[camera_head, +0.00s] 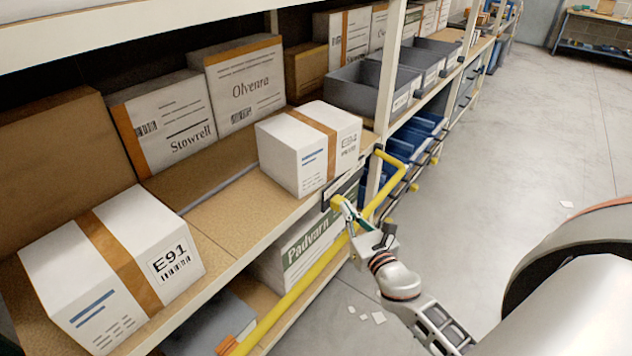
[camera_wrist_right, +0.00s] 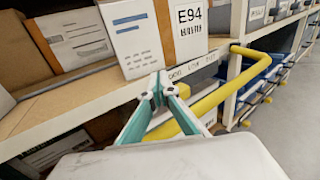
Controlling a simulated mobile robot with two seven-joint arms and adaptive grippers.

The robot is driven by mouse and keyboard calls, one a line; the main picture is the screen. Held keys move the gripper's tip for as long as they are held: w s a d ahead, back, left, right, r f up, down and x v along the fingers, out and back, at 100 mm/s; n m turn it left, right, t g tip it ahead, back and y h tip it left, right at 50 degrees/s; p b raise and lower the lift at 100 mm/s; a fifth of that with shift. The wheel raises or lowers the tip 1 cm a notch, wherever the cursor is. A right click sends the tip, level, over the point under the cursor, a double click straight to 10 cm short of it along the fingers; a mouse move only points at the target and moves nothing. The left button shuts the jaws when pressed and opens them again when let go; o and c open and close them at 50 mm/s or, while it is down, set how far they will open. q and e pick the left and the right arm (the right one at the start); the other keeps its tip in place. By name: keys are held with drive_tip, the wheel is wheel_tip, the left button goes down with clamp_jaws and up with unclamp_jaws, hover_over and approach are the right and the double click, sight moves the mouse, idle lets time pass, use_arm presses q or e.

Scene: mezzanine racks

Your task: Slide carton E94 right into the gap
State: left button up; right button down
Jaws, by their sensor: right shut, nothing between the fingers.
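Carton E94 (camera_head: 285,155) is a white box with a brown tape band, standing upright on the shelf board close to its front edge. In the right wrist view its E94 label (camera_wrist_right: 189,22) faces me. A strip of bare shelf (camera_head: 222,205) separates it from carton E91 (camera_head: 70,255) at the left. Only a short space shows between E94 and the rack post at its right. My right gripper (camera_head: 338,203) is shut and empty, in front of the shelf edge and just below E94. Its fingertips (camera_wrist_right: 160,86) look apart from the carton. My left gripper is out of view.
A yellow rail (camera_head: 318,268) runs along the rack front, close to my right gripper. A white post (camera_head: 390,85) stands right of E94. The Stowrell (camera_head: 165,120) and Olvenra (camera_head: 240,85) cartons stand behind. The aisle floor (camera_head: 520,130) is mostly clear.

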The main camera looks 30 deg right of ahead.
sight(325, 175)
drive_tip(key=w, duration=0.4)
drive_tip(key=w+d, duration=0.1)
drive_tip(key=w, duration=0.3)
drive_tip(key=w+d, duration=0.1)
drive_tip(key=w, duration=0.3)
drive_tip(key=shift+w, duration=0.15)
drive_tip(key=shift+w+d, duration=0.1)
drive_tip(key=shift+w, duration=0.15)
drive_tip(key=shift+w, duration=0.1)
